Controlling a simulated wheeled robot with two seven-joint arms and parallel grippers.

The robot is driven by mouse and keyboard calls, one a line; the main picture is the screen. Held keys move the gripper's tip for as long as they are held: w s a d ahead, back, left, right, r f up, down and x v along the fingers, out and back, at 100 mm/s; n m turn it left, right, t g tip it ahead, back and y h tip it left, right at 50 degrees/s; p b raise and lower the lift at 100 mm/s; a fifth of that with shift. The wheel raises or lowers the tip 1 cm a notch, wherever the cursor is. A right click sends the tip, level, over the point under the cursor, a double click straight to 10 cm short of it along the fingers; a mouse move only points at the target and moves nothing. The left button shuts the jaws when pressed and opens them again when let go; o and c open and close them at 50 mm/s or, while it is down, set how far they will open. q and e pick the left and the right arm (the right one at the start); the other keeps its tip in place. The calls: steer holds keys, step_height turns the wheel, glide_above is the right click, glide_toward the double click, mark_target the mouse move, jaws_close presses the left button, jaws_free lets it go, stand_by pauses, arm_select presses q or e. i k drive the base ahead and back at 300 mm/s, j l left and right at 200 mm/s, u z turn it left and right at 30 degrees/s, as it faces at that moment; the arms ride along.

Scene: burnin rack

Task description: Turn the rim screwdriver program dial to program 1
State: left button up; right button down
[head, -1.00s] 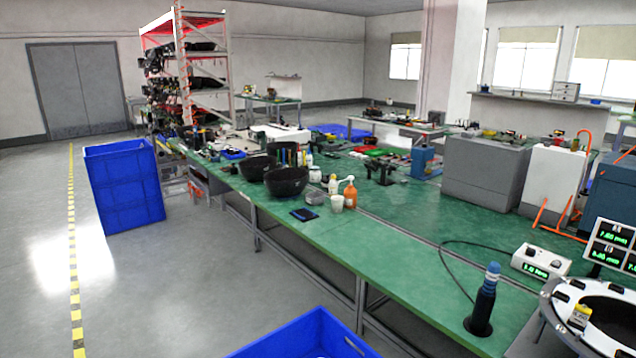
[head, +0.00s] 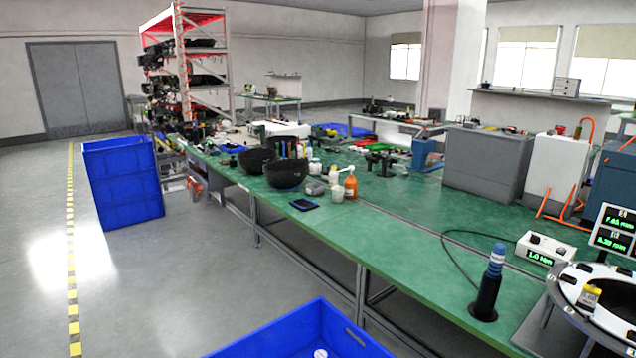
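A white controller box (head: 545,251) stands on the green bench at the right, with a green display that seems to read 1.0 Nm. Small knobs show on its front, but I cannot tell which program a dial is set to. A dark cable runs from the box area to a blue and black screwdriver (head: 490,280), which stands upright in a round black holder on the bench. Neither of my grippers is in view.
A round black and white fixture (head: 597,300) and a panel of green readouts (head: 613,230) stand right of the box. The green bench (head: 400,250) is mostly clear at its near end. A blue crate (head: 290,335) is below the bench's front edge.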

mark_target(535, 240)
steer(key=k+l+z, duration=0.1)
steer(key=z, duration=1.1)
steer(key=i+l, duration=0.05)
